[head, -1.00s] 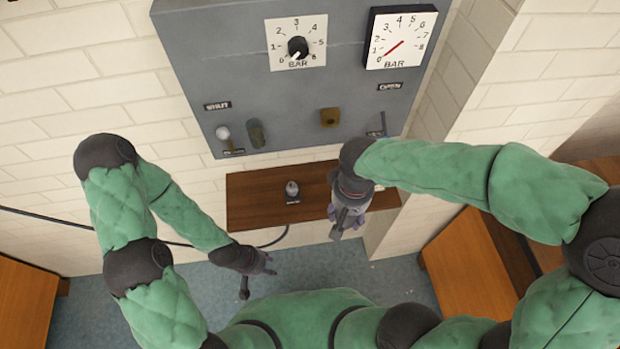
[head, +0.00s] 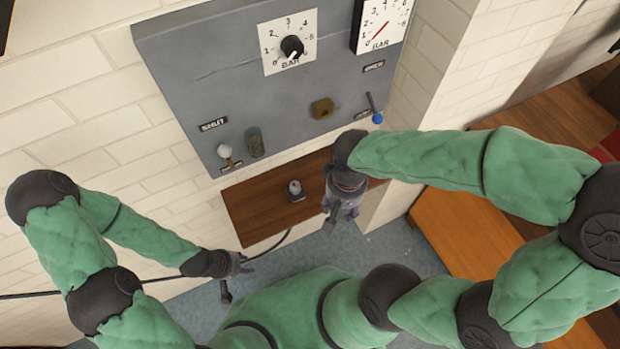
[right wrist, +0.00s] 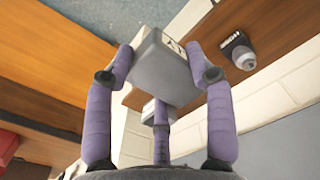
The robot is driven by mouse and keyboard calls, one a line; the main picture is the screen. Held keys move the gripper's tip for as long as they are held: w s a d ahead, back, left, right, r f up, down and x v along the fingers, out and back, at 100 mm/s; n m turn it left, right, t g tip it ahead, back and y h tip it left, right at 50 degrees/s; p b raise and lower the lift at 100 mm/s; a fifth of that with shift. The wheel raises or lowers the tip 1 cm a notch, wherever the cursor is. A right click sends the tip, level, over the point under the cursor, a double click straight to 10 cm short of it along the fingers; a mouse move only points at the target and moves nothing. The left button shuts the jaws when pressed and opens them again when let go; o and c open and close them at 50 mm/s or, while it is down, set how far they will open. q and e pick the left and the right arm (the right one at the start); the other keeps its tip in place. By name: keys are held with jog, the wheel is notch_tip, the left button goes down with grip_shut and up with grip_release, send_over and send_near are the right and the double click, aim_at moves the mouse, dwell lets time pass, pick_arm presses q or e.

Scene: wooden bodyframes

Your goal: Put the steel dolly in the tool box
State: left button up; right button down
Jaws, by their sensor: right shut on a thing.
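The steel dolly (right wrist: 160,68), a grey metal block with rounded edges, is between the fingers of my right gripper (right wrist: 163,72) in the right wrist view. The gripper is shut on it, with purple fingers on both sides. In the head view my right gripper (head: 338,215) points down near the right end of the wall shelf, and the dolly is hard to make out there. My left gripper (head: 236,277) is empty, fingers apart, left of and below the shelf. I cannot make out a tool box for certain.
A dark wooden shelf (head: 255,215) carries a small grey knobbed object (head: 295,190). Above it hangs a grey panel (head: 200,90) with gauges, knobs and a blue-tipped lever (head: 377,117). An orange-brown wooden bench (head: 470,240) stands at right. A red patch (head: 607,148) shows at the right edge.

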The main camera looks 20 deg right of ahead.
jog(key=w+f+b, duration=0.1)
jog(key=w+f, duration=0.1)
jog(key=w, duration=0.2)
jog(key=w+d+f+b, duration=0.1)
jog(key=w+f, duration=0.2)
jog(key=w+d+f+b, duration=0.1)
jog(key=w+f, duration=0.2)
jog(key=w, duration=0.1)
jog(key=shift+w+d+f, duration=0.1)
jog(key=shift+w+d, duration=0.15)
jog(key=shift+w, duration=0.1)
jog(key=shift+w+d+f, duration=0.1)
jog(key=shift+w+f, duration=0.45)
jog(key=shift+f, duration=0.05)
jog(key=shift+w+f+b, duration=0.15)
jog(key=shift+f+b, duration=0.55)
jog(key=shift+f, duration=0.95)
jog(key=shift+f, duration=0.15)
jog(key=c, duration=0.7)
grip_release()
jog(key=shift+o, duration=1.3)
